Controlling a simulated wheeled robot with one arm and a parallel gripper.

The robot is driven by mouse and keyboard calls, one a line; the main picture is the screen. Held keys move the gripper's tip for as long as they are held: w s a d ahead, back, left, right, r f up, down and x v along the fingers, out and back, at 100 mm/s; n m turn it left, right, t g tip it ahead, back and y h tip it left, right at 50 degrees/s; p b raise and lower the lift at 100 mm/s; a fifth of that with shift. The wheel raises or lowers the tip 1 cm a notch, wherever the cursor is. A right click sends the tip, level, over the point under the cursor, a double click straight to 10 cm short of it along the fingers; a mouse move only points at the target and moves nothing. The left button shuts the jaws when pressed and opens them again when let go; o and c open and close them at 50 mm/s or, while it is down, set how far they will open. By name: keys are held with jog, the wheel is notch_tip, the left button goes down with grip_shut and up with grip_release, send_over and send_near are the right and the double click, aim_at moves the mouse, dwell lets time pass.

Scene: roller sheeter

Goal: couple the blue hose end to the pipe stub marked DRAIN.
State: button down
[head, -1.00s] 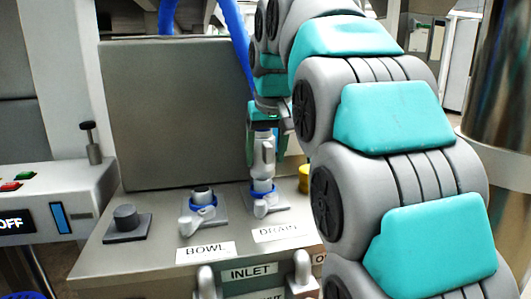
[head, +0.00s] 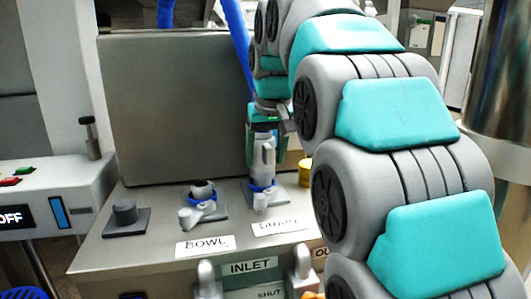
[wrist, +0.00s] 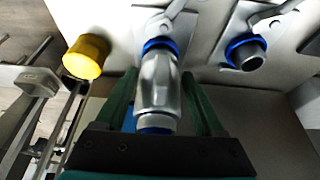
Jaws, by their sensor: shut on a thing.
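My gripper (head: 263,140) is shut on the silver coupling of the blue hose end (head: 264,158), which it holds upright. The coupling also shows between the green fingers in the wrist view (wrist: 158,85). Its lower end meets the blue ring of the DRAIN stub (head: 262,187), lined up with it; I cannot tell how far it is seated. The stub's blue ring shows at the coupling's mouth in the wrist view (wrist: 160,44). The DRAIN label (head: 281,226) lies in front of the stub. The blue hose (head: 238,40) rises behind my arm.
A similar open stub with a blue ring, marked BOWL (head: 203,193), stands left of DRAIN. A yellow cap (wrist: 86,56) is on DRAIN's other side. A dark knob (head: 124,212) stands at far left. Below are the INLET label (head: 250,267) and handles. A grey panel (head: 175,110) rises behind.

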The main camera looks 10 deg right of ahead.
aim_at(268, 146)
jog(key=shift+f+b, duration=0.4)
jog(key=shift+f, duration=0.45)
dwell(0.8)
grip_release()
jog(key=shift+v, duration=3.85)
jog(key=shift+s, duration=0.1)
